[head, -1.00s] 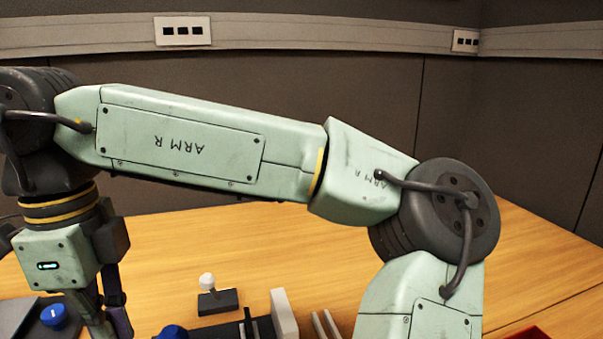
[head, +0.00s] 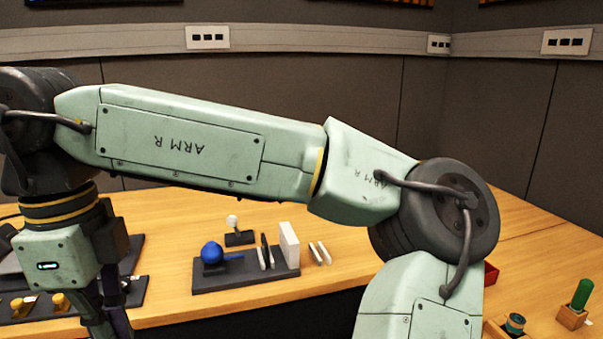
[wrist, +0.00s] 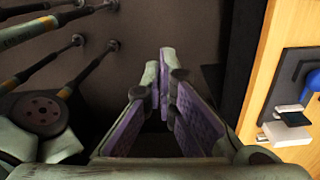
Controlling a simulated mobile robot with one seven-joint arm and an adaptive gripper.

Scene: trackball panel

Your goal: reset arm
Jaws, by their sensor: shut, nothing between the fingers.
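My gripper (head: 112,325) hangs at the lower left of the head view, below the wrist of my pale green arm. Its fingertips are cut off or hard to make out there. In the wrist view its two purple-padded fingers (wrist: 167,75) come together at the tips, shut with nothing between them. My arm is bent at the elbow and stretches across the head view, hiding part of the table. In the wrist view the gripper is over a dark gap beside the table's edge, not over the tabletop.
The wooden table (head: 350,270) holds a dark panel with a blue ball (head: 212,252) and a white block (head: 289,245). A white-knobbed stick (head: 233,222) stands behind. Yellow knobs (head: 60,302) sit left, a green cylinder (head: 582,294) right.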

